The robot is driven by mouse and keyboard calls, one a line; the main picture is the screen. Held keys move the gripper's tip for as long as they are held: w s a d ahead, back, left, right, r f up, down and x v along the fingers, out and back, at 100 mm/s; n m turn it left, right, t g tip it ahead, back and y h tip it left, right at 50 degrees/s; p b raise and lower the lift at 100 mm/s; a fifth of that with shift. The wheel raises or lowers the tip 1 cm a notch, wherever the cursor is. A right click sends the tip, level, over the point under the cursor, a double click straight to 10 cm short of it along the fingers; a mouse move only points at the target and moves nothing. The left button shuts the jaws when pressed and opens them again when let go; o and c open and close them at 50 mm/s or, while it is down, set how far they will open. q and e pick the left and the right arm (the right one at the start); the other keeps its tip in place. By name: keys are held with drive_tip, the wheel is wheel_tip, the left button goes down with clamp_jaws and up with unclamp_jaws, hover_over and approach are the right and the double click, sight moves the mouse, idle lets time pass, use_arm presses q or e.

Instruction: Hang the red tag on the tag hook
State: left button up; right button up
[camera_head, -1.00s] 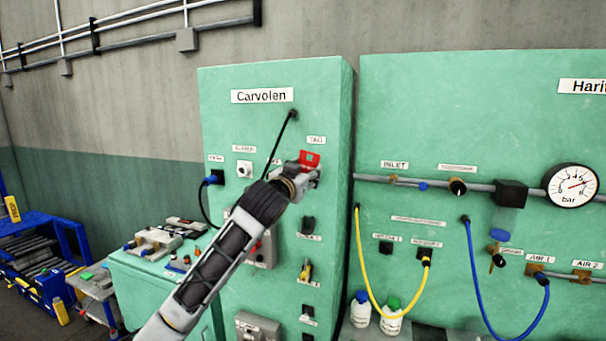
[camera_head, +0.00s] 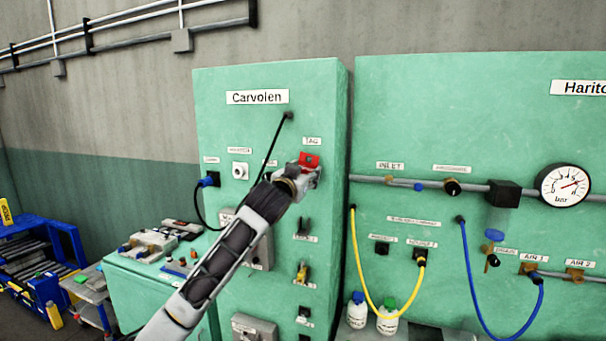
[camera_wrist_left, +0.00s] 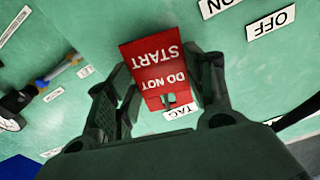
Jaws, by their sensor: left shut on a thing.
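The red tag (camera_head: 309,160) is held at the front of the green Carvolen cabinet, just below the small "TAG" label (camera_head: 312,141). My left gripper (camera_head: 303,172) is shut on the red tag. In the left wrist view the red tag (camera_wrist_left: 156,72) reads "DO NOT START" upside down. It sits between the two dark fingers of my left gripper (camera_wrist_left: 160,95), and its slotted end lies near the TAG label (camera_wrist_left: 179,112). The tag hook is not clearly visible; the tag and gripper cover that spot, so I cannot tell if they touch.
The green Carvolen cabinet (camera_head: 230,130) fills the middle. A pipe with a pressure gauge (camera_head: 563,186) runs along the right panel. A side bench (camera_head: 150,280) stands left.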

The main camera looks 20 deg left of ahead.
use_arm(q)
drive_tip(key=shift+w+f, duration=0.25)
idle(0.6)
drive_tip(key=o, duration=0.8)
drive_tip(key=shift+o, duration=0.2)
drive_tip(key=shift+s, duration=0.1)
drive_tip(key=s, duration=1.1)
drive_tip(key=shift+s+a+f, duration=0.25)
drive_tip(key=shift+s+f, duration=0.05)
drive_tip(key=shift+s, duration=0.05)
